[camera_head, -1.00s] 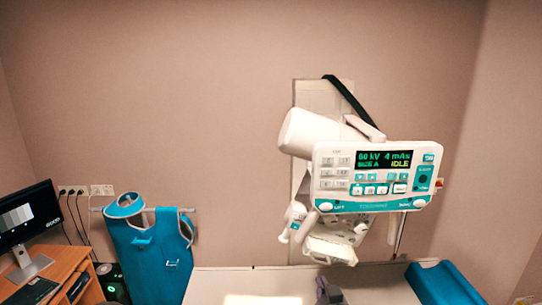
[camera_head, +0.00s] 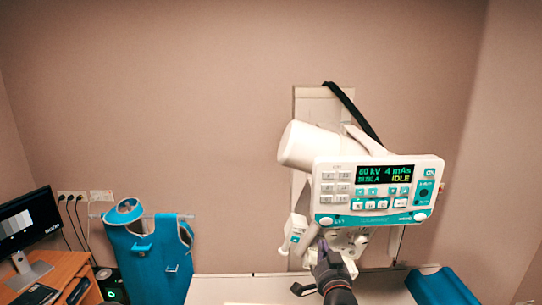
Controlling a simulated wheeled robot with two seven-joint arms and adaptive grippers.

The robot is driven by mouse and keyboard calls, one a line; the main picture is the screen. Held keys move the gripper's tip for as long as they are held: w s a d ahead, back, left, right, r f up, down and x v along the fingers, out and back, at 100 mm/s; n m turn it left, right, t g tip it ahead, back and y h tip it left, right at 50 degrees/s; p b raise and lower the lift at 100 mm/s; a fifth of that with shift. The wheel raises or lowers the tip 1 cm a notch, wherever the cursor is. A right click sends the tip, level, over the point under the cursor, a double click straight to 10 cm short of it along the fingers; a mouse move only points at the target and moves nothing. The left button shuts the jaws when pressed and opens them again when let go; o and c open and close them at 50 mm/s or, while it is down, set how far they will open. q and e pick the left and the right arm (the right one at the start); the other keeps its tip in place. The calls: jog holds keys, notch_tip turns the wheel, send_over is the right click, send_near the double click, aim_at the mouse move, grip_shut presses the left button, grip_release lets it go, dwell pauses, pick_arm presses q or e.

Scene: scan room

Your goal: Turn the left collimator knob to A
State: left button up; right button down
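The white X-ray tube head (camera_head: 310,146) hangs at centre right with its control panel (camera_head: 378,190) facing me. The panel reads 60 kV, 4 mAs, IDLE. Below the panel is the white collimator (camera_head: 349,243), with small knobs on its front. The left knob is mostly hidden behind my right gripper, so its setting cannot be read; a right knob (camera_head: 361,240) shows only in part. My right gripper (camera_head: 323,246), dark with purplish fingers, points up at the left part of the collimator. Contact and finger opening cannot be told. My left gripper is not in view.
A pale table (camera_head: 225,289) runs along the bottom, with a blue wedge cushion (camera_head: 441,288) at its right. A blue apron (camera_head: 150,262) hangs on the wall at left. A wooden desk (camera_head: 62,270) with a monitor (camera_head: 28,229) stands at far left.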

jog(key=shift+w, duration=0.6)
jog(key=shift+d+r+b, duration=0.1)
jog(key=shift+r+b, duration=0.15)
jog(key=shift+b, duration=0.1)
dwell(0.3)
jog(key=shift+w+d+f+b, duration=0.15)
jog(key=shift+d+b, duration=0.3)
jog(key=shift+b, duration=0.7)
jog(key=shift+s+d+f+b, duration=0.15)
jog(key=shift+d+b, duration=0.25)
jog(key=shift+b, duration=0.7)
jog(key=shift+w+f, duration=0.1)
jog(key=s+f+b, duration=0.1)
jog(key=s, duration=0.5)
jog(key=shift+a+f+b, duration=0.15)
jog(key=shift+b, duration=0.2)
